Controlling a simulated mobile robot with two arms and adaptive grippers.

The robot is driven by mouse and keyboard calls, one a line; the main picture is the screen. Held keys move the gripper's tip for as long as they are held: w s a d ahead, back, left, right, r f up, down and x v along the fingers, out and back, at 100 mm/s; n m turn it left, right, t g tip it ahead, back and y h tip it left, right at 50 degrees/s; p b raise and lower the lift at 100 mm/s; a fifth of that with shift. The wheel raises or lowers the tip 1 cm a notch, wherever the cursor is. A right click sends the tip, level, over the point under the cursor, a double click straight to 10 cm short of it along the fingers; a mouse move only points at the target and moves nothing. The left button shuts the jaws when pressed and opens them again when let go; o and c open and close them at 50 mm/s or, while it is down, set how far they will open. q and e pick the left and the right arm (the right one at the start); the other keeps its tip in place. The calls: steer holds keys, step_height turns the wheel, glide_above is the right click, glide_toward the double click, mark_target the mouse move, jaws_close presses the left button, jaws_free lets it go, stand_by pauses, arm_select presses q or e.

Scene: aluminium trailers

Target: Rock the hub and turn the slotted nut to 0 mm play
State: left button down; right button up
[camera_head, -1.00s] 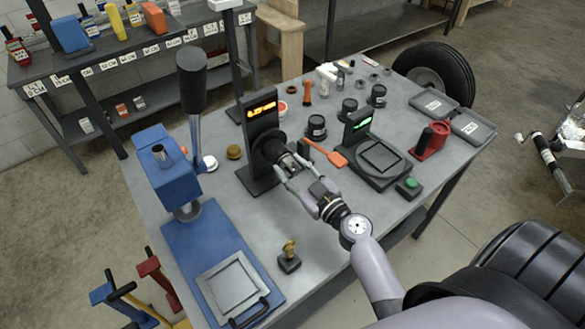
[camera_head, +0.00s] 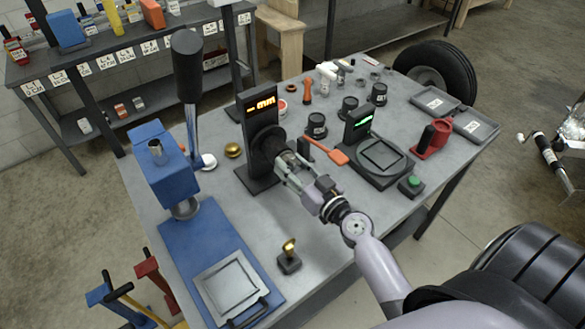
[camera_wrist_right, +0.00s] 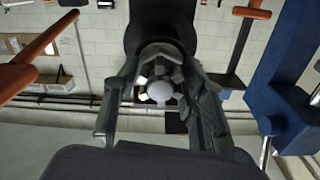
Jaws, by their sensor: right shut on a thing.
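The black hub (camera_head: 266,145) sits on an upright black stand (camera_head: 262,181) on the grey table. An orange display (camera_head: 262,105) at the top of the stand reads what looks like dashes and "mm". My right gripper (camera_head: 286,165) reaches the hub's front end from the lower right. In the right wrist view its two fingers (camera_wrist_right: 160,88) close around the slotted nut (camera_wrist_right: 163,57), a grey notched ring with a pale round shaft end (camera_wrist_right: 159,91) at its middle. The fingers partly hide the nut's sides. My left gripper is not in view.
A blue press (camera_head: 165,175) with a tall black-handled lever stands left of the stand. A small brass-topped piece (camera_head: 289,258) stands in front.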

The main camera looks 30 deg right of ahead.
steer(key=m, duration=0.3)
steer(key=shift+m, duration=0.4)
steer(key=m, duration=0.3)
steer(key=shift+d+m, duration=0.1)
steer(key=shift+m, duration=0.2)
steer(key=m, duration=0.3)
steer(key=shift+m, duration=0.3)
steer(key=m, duration=0.4)
steer(key=shift+m, duration=0.3)
steer(key=m, duration=0.3)
steer(key=shift+f+m, duration=0.1)
steer(key=shift+m, duration=0.2)
steer(key=m, duration=0.4)
steer(key=shift+m+p, duration=0.3)
steer(key=m, duration=0.3)
steer(key=shift+m+p, duration=0.3)
steer(key=shift+p, duration=0.1)
steer(key=shift+f+m+p, duration=0.15)
steer(key=shift+m+p, duration=0.25)
steer(key=shift+m, duration=1.2)
